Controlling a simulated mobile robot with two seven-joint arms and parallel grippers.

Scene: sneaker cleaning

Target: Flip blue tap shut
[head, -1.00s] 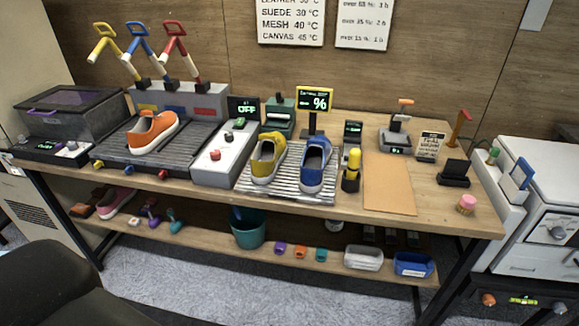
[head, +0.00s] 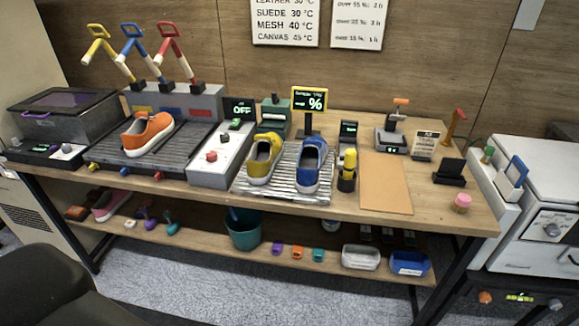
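The blue tap (head: 134,47) stands at the back left, between a yellow tap (head: 99,48) and a red tap (head: 170,46). All three taps lean alike; I cannot tell whether water runs. A small blue knob (head: 125,172) sits on the table's front edge, between a yellow knob (head: 93,166) and a red knob (head: 158,176). Neither of my grippers is in view.
An orange shoe (head: 148,133) lies on the dark ribbed tray (head: 185,146) before the taps. A white box with a red button (head: 211,157) stands right of it. Yellow (head: 263,160) and blue (head: 309,165) shoes sit on a metal rack. The tan mat (head: 385,185) is clear.

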